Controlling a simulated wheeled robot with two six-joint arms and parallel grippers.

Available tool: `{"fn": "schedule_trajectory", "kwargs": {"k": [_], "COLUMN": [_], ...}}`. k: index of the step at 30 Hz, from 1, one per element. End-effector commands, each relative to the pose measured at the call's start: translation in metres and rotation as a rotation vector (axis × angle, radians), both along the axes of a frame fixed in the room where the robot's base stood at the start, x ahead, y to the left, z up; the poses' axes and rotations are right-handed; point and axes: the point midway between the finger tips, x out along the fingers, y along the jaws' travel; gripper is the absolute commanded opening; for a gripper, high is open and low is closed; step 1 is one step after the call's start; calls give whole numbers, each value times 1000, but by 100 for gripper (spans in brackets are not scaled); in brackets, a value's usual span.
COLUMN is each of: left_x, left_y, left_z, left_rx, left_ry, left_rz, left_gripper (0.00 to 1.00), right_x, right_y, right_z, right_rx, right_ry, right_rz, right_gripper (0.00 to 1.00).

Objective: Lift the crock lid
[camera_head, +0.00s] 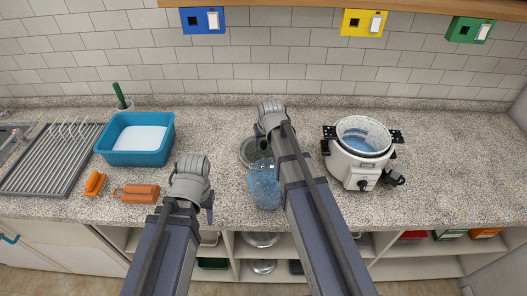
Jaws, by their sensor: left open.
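A white slow-cooker crock (355,172) with dark side handles and a front knob stands on the counter, right of centre. Its round top looks bluish and glassy; I cannot tell whether a clear lid lies on it. A round grey rimmed thing (247,154), perhaps a lid or a bowl, lies on the counter left of the crock, partly hidden by my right arm. My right gripper (264,140) is above that thing; its fingers are mostly hidden. My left gripper (208,207) is open near the counter's front edge, well left of the crock.
A clear bluish jug (264,188) stands near the front edge, beside my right arm. A blue basin (164,145), orange objects (136,193) and a drying rack (50,165) are at left. Counter right of the crock is clear beyond a small dark item (394,177).

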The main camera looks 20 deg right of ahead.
Motion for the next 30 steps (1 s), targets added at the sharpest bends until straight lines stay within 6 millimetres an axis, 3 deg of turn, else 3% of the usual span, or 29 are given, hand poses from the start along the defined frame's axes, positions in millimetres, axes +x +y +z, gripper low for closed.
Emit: {"fn": "schedule_trajectory", "kwargs": {"k": [1, 13, 30], "left_x": [0, 0, 0], "left_y": [0, 0, 0], "left_z": [0, 0, 0], "left_rx": [0, 0, 0], "left_ry": [0, 0, 0], "left_rz": [0, 0, 0], "left_gripper": [49, 49, 49], "right_x": [0, 0, 0], "right_y": [0, 0, 0], "right_z": [0, 0, 0], "right_rx": [0, 0, 0], "right_ry": [0, 0, 0], "right_rz": [0, 0, 0], "right_gripper": [44, 0, 0]}}
